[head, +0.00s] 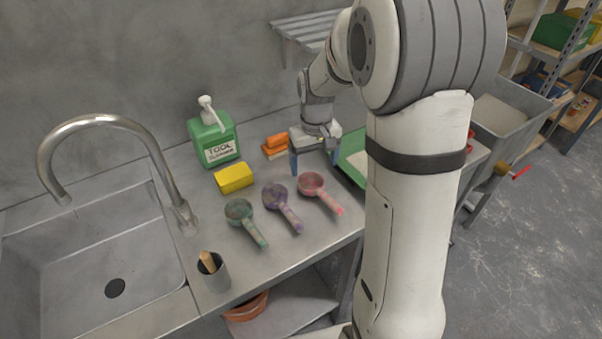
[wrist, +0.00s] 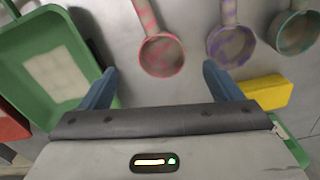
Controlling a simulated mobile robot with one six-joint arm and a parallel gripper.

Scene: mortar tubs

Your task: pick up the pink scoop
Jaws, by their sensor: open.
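The pink scoop (head: 318,190) lies on the steel counter, the rightmost of three scoops in the head view. Its round bowl faces my gripper and its handle points away toward the counter's front edge. In the wrist view the pink scoop (wrist: 161,52) lies ahead of and between my two blue fingers. My gripper (head: 313,165) is over the back of the counter, behind the scoop. In the wrist view my gripper (wrist: 160,82) is open with nothing between its fingers.
A purple scoop (head: 280,205) and a green scoop (head: 243,218) lie left of the pink one. A yellow sponge (head: 234,178), a green bottle (head: 212,140) and orange blocks (head: 275,146) stand nearby. A green tray (wrist: 52,70) lies close on the other side.

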